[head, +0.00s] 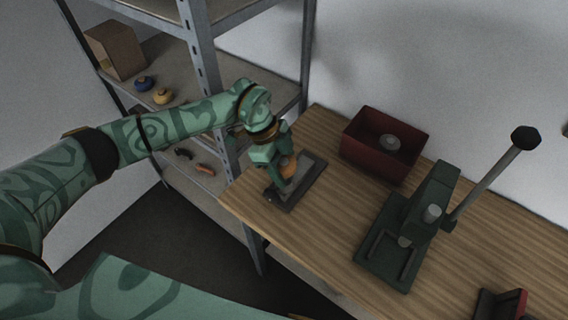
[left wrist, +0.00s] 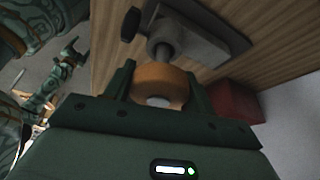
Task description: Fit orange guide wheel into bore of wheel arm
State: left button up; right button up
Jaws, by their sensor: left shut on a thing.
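My left gripper (head: 284,176) is shut on the orange guide wheel (head: 289,165) above the grey fixture plate (head: 309,181) at the table's left end. In the left wrist view the wheel (left wrist: 158,82) sits between the two fingers, with a pale round centre showing. Just beyond it is a grey part with a round boss and short shaft (left wrist: 164,50), which looks like the wheel arm. The wheel overlaps the shaft's end in this view. I cannot tell whether they touch, and the bore is hidden.
A dark red bin (head: 365,153) with a grey round part stands behind the fixture. A green lever press (head: 407,240) is to its right. A red and black object (head: 501,304) lies at the front right. A metal shelf unit (head: 203,60) stands close behind my left arm.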

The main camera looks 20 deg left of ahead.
pick_arm(q)
jog(key=shift+f+b, duration=0.4)
jog(key=shift+f, duration=0.8)
jog(key=o, duration=1.1)
jog(key=p+v, duration=0.1)
jog(key=v, duration=1.5)
jog(key=shift+r, duration=0.2)
jog(key=shift+d, duration=0.1)
